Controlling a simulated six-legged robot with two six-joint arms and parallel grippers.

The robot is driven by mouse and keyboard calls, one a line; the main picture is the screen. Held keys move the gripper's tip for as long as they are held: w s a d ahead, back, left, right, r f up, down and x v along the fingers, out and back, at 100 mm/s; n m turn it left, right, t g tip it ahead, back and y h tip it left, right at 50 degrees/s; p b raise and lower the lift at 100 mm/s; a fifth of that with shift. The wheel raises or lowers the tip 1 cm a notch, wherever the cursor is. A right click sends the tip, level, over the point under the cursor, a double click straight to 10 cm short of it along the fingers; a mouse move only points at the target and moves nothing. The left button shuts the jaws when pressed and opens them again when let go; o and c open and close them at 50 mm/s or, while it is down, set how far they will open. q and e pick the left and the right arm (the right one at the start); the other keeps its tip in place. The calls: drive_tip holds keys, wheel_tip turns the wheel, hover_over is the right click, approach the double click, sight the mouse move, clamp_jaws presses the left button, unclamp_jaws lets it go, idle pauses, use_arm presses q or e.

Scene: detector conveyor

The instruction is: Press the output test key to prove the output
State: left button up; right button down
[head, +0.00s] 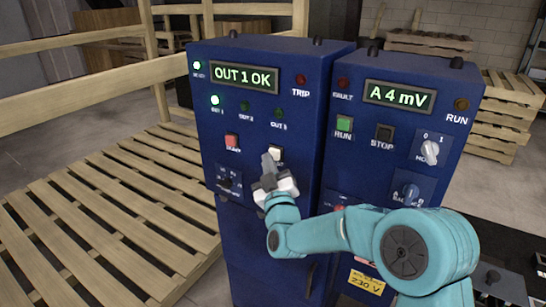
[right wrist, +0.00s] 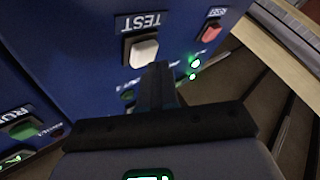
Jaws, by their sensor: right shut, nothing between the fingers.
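The white test key (head: 276,152) sits on the left blue cabinet (head: 255,120), below the lamps. In the right wrist view the test key (right wrist: 143,52) shows under an upside-down TEST label. My right gripper (head: 268,162) is shut and empty, its tips right at the key; I cannot tell whether they touch it. In the wrist view its fingers (right wrist: 157,75) reach to beside the key's edge. The cabinet's display (head: 245,77) reads OUT 1 OK. The OUT 1 lamp (head: 215,100) is lit green; the OUT 2 and OUT 3 lamps look dim. My left gripper is out of view.
A red key (head: 232,141) sits left of the test key, a dark selector (head: 227,183) below it. The right cabinet has a display (head: 399,95) reading A 4 mV, a green RUN key (head: 344,124) and a STOP key (head: 384,132). A wooden pallet (head: 110,210) lies left.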

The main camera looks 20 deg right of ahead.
drive_tip(key=shift+w+d+b, duration=0.3)
drive_tip(key=shift+d+b, duration=0.05)
drive_tip(key=shift+d, duration=0.1)
idle(0.6)
idle(0.4)
drive_tip(key=shift+s+a+b, duration=0.6)
drive_tip(key=shift+a, duration=0.15)
drive_tip(key=s+a+b, duration=0.1)
drive_tip(key=a, duration=0.1)
drive_tip(key=s+a+b, duration=0.1)
drive_tip(key=s+a, duration=0.1)
idle(0.8)
